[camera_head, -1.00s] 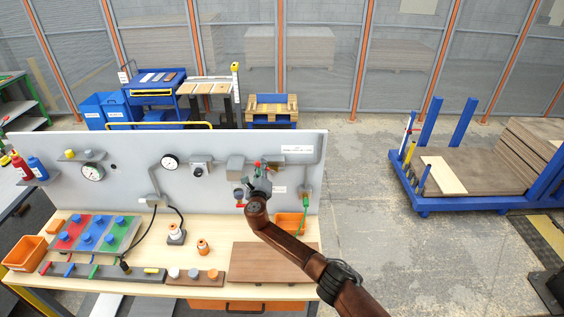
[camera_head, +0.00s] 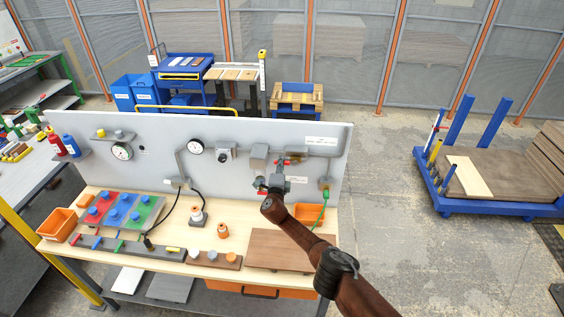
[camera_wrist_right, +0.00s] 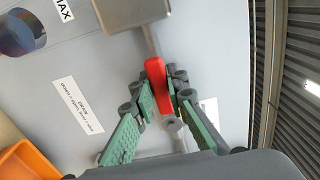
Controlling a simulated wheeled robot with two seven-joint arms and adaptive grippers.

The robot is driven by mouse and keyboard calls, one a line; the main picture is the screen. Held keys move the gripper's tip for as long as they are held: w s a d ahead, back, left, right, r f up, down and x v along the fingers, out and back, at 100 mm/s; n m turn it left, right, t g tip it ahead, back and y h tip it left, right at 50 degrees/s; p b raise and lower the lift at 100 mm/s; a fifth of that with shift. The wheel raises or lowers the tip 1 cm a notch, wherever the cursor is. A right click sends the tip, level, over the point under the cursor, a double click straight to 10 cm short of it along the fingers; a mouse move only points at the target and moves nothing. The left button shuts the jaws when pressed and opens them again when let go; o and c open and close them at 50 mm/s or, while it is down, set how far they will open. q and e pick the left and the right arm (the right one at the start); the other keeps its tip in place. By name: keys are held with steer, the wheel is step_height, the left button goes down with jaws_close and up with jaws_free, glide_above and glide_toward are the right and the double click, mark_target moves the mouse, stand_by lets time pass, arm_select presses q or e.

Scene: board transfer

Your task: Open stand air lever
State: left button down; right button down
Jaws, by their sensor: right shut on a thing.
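A red lever (camera_wrist_right: 156,80) sits on the thin grey pipe of the upright panel, beside a grey box. It lies roughly along the pipe in the right wrist view. In the head view the lever (camera_head: 283,161) shows as a small bit of red at the panel. My right gripper (camera_head: 277,171) reaches the panel there and hides part of the pipe. In the right wrist view the green-padded fingers of this gripper (camera_wrist_right: 162,92) are shut on the lever, one on each side. My left gripper is not in view.
The light panel (camera_head: 330,150) stands on a bench with a brown board (camera_head: 275,250), an orange bin (camera_head: 310,213) and coloured blocks. Another red part (camera_head: 262,193) is just below left of the gripper. A blue cart (camera_head: 480,207) stands right; floor between is clear.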

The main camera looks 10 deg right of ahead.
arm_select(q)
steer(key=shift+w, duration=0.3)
arm_select(e)
steer(key=shift+f, duration=0.1)
steer(key=c, duration=1.9)
jaws_free()
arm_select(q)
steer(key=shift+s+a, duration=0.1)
arm_select(e)
steer(key=v, duration=1.2)
